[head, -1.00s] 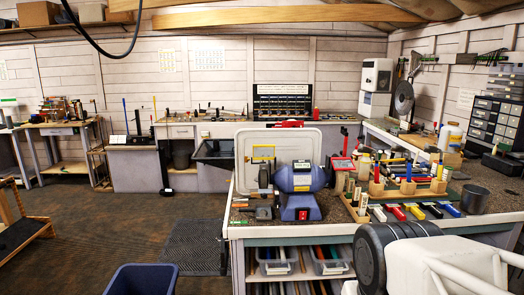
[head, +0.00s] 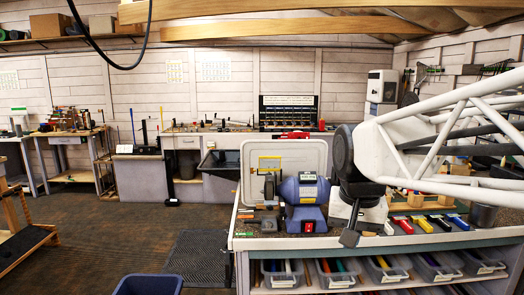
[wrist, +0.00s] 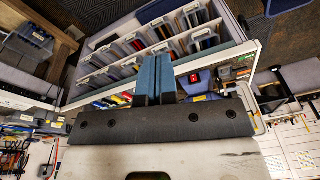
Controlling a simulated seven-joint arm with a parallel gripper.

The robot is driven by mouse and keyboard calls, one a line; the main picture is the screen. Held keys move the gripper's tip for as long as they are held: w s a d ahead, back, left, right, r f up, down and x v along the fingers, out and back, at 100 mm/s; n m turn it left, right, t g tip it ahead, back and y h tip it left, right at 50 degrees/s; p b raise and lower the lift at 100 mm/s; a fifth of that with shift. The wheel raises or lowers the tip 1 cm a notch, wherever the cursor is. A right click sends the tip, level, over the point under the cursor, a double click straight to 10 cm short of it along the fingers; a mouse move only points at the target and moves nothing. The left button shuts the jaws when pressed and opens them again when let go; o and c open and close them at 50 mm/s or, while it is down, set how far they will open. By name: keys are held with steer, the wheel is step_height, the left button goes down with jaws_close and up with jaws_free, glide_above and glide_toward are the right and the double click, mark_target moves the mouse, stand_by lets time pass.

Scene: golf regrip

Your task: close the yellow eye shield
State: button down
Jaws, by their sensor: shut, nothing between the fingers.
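The yellow eye shield (head: 269,158) is a thin yellow frame at the left end of the blue bench grinder (head: 305,188). It stands upright above the grinder's left wheel, in front of a pale panel. My gripper (head: 349,238) hangs down just right of the grinder, near the bench's front edge, apart from the shield. In the wrist view its two blue fingers (wrist: 155,78) are together with nothing between them. The grinder (wrist: 195,82) with its red switch shows right of the fingers there. I cannot make out the shield clearly in that view.
The pale panel (head: 316,150) stands behind the grinder. Several coloured pieces (head: 422,224) lie along the bench front to the right, partly behind my arm. Clear bins (head: 334,274) fill the shelf below. A blue bin (head: 148,285) stands on the floor at left.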

mark_target(270, 161)
steer(key=w+a+r+m+g, duration=0.15)
steer(key=w+r, duration=0.35)
steer(key=w, duration=0.6)
steer(key=w+a+r+m, duration=0.25)
steer(key=w+r, duration=0.25)
steer(key=w, duration=0.6)
steer(key=w+a+r+m+g, duration=0.1)
steer(key=w+r+m, duration=0.2)
steer(key=w+r, duration=0.55)
steer(key=w+a+f+m, duration=0.1)
steer(key=w+a+m, duration=0.1)
steer(key=w, duration=0.8)
steer(key=w+a+f+m+g, duration=0.1)
steer(key=w+a+f+m, duration=0.1)
steer(key=w, duration=0.8)
steer(key=w+a+f+m+g, duration=0.1)
steer(key=w+a+f+m, duration=0.1)
steer(key=w, duration=0.8)
steer(key=shift+a+m, duration=0.9)
steer(key=shift+a, duration=0.15)
steer(key=shift+f, duration=0.1)
